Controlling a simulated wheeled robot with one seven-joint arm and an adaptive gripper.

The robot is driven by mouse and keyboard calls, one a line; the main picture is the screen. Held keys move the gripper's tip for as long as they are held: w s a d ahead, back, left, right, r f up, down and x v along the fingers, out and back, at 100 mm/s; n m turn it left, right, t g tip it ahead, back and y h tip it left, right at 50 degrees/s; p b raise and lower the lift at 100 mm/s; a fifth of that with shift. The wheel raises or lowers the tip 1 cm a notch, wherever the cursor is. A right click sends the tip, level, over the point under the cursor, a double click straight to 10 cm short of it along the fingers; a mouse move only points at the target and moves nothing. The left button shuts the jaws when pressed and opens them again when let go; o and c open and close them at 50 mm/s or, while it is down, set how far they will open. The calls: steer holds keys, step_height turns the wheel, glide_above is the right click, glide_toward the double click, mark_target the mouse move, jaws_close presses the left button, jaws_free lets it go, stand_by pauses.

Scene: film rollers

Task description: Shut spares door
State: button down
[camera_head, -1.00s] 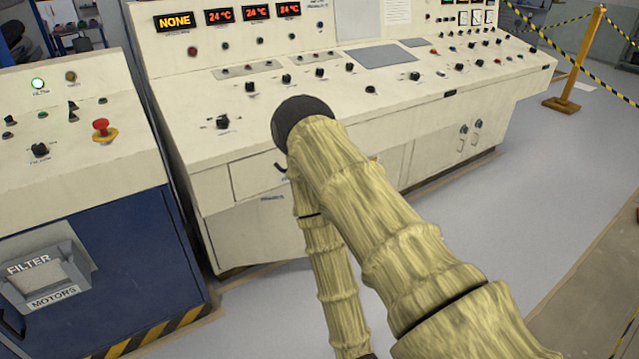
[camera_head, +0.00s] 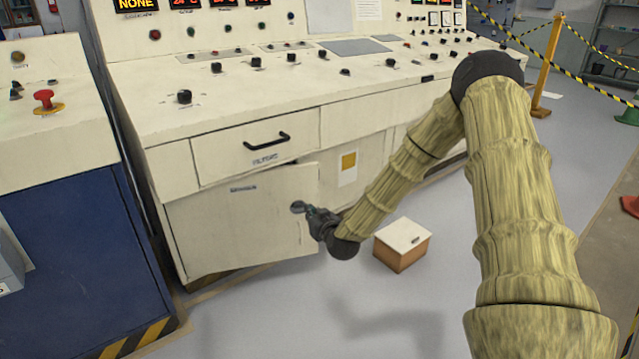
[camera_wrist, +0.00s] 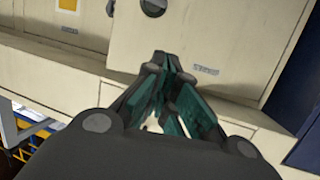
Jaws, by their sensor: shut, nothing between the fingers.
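The spares door (camera_head: 235,225) is the pale cabinet door with a small label under a drawer. It appears slightly ajar, its right edge standing out from the cabinet. A round dark fitting (camera_head: 298,206) sits near that edge. My gripper (camera_head: 312,212) is shut and empty, just right of and close to the fitting; I cannot tell if it touches the door. In the wrist view, the door (camera_wrist: 200,35) appears upside down beyond my gripper (camera_wrist: 170,68), with the fitting (camera_wrist: 153,7) at the top edge.
A drawer (camera_head: 255,150) with a black handle is shut above the door. A cardboard box (camera_head: 402,245) with a white lid stands on the floor right of my gripper. A blue cabinet (camera_head: 75,250) stands at left. The floor before the door looks clear.

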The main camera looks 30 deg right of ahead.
steer(key=w+d+r+m+t+h+b, duration=0.1)
steer(key=w+d+r+t+h+b, duration=0.3)
steer(key=d, duration=0.6)
steer(key=g+y+b, duration=0.1)
steer(key=g+b, duration=0.1)
steer(key=b, duration=0.3)
glide_toward(317, 164)
steer(key=x, duration=0.5)
steer(key=shift+d+f, duration=0.1)
steer(key=shift+d, duration=0.05)
steer(key=shift+b+x, duration=0.3)
steer(key=shift+x, duration=0.7)
steer(key=w+d+n+y+b, duration=0.1)
steer(key=w+d+y+b, duration=0.1)
steer(key=w, duration=0.5)
steer(key=shift+w+t+y+b, duration=0.15)
steer(key=shift+t+y+b, duration=0.25)
steer(key=shift+b, duration=0.3)
